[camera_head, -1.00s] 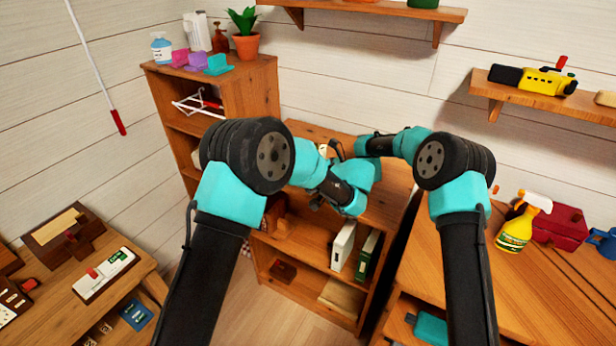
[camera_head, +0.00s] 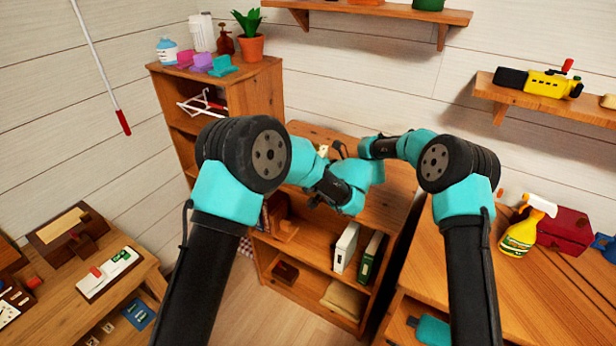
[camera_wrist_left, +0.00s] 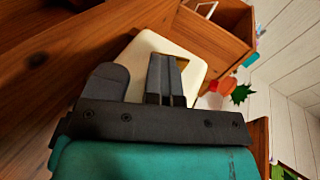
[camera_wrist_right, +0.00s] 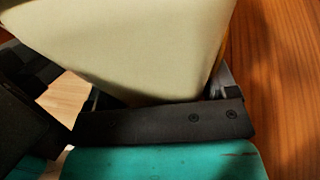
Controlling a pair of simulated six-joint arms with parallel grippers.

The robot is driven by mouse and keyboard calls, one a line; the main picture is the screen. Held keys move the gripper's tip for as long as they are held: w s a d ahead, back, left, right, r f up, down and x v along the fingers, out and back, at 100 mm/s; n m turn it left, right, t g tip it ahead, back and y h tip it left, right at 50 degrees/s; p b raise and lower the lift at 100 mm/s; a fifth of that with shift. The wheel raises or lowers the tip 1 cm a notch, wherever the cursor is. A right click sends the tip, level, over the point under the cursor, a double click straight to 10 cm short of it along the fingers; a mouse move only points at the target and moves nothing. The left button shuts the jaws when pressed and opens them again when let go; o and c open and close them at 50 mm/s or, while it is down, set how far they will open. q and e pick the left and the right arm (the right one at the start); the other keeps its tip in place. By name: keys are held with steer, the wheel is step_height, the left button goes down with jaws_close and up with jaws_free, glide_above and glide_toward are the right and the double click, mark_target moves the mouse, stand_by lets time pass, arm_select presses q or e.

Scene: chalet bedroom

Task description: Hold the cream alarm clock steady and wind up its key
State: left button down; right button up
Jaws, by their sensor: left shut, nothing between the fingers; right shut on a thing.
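The cream alarm clock (camera_wrist_left: 186,55) stands on the wooden shelf unit's top in the left wrist view, partly hidden by my left gripper. My left gripper (camera_wrist_left: 167,72) has its fingers shut together and empty, in front of the clock; I cannot tell if they touch it. The clock (camera_wrist_right: 130,40) fills the upper part of the right wrist view as a plain cream surface. My right gripper (camera_wrist_right: 155,85) is shut on the clock, with a finger at either side. The key cannot be made out. In the head view my arms hide most of the clock.
The low shelf unit (camera_head: 395,210) holds books below its top. A taller cabinet (camera_head: 250,85) with a potted plant (camera_head: 250,40) and bottles stands behind left. A desk with a yellow spray bottle (camera_head: 522,232) is at right, another table (camera_head: 135,265) at left.

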arm_select(q)
steer(key=s+d+r, duration=0.2)
steer(key=s+d, duration=0.7)
steer(key=d, duration=0.4)
steer(key=shift+s+d, duration=0.2)
steer(key=shift+s, duration=0.1)
